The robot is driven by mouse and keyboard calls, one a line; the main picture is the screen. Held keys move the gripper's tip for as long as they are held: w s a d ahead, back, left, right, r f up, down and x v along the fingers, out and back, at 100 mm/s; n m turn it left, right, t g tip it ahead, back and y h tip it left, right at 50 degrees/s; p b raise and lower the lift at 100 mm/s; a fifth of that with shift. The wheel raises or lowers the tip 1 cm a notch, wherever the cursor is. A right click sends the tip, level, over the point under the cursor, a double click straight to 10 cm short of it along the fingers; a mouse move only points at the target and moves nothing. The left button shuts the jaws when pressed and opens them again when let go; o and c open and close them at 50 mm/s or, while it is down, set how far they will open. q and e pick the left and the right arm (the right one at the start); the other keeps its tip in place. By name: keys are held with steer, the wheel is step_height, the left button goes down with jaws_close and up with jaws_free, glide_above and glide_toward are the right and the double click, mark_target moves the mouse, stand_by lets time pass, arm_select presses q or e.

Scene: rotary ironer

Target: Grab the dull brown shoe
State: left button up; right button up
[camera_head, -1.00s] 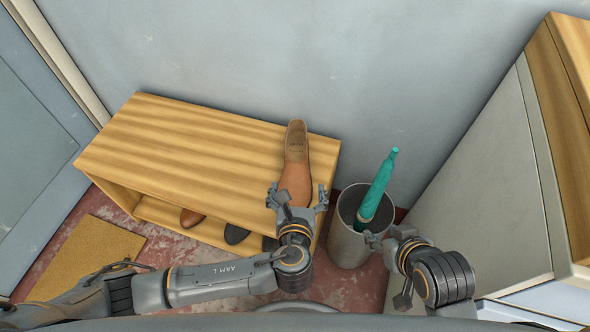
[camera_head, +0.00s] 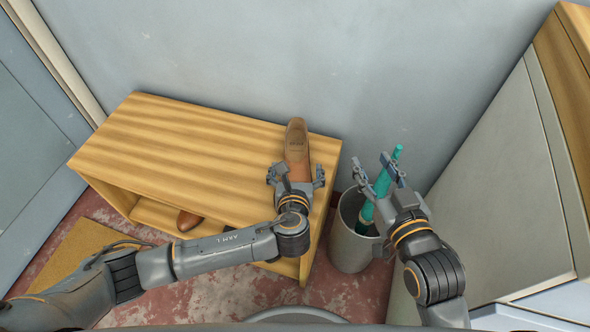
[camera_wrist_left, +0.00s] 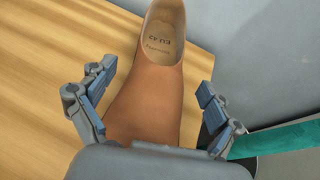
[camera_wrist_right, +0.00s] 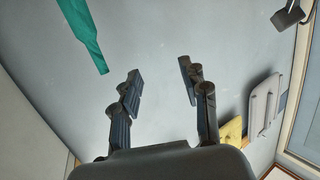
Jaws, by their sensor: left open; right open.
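A dull brown shoe (camera_head: 296,146) rests on the right end of the wooden bench top, its opening toward the wall. In the left wrist view the shoe (camera_wrist_left: 152,92) lies between the spread fingers, its toe end hidden by my gripper body. My left gripper (camera_head: 296,172) is open, with a finger on either side of the shoe; I cannot tell whether they touch it. My right gripper (camera_head: 378,172) is open and empty in front of the umbrella; its fingers (camera_wrist_right: 158,92) show spread in the right wrist view.
A wooden shoe bench (camera_head: 180,140) stands against the wall, with another brown shoe (camera_head: 188,220) on its lower shelf. A grey bin (camera_head: 347,247) holding a teal umbrella (camera_head: 397,152) stands to its right. A tan mat (camera_head: 75,262) lies on the floor at left.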

arm_select(q)
steer(key=shift+b+x, duration=0.4)
steer(key=shift+x, duration=0.7)
steer(key=shift+w+a+f, duration=0.1)
steer(key=shift+w, duration=0.2)
arm_select(e)
steer(key=shift+w+a+r+t+y, duration=0.1)
steer(key=shift+a+r+t+y, duration=0.1)
steer(key=shift+r+t, duration=0.55)
steer(key=shift+w+a+r+t+y, duration=0.15)
steer(key=shift+r+t, duration=0.25)
steer(key=shift+r, duration=0.75)
steer(key=shift+a+r+t+y, duration=0.2)
steer(key=shift+r+t, duration=0.35)
steer(key=shift+r, duration=0.4)
arm_select(q)
steer(key=c, duration=1.4)
steer(key=shift+c, duration=0.9)
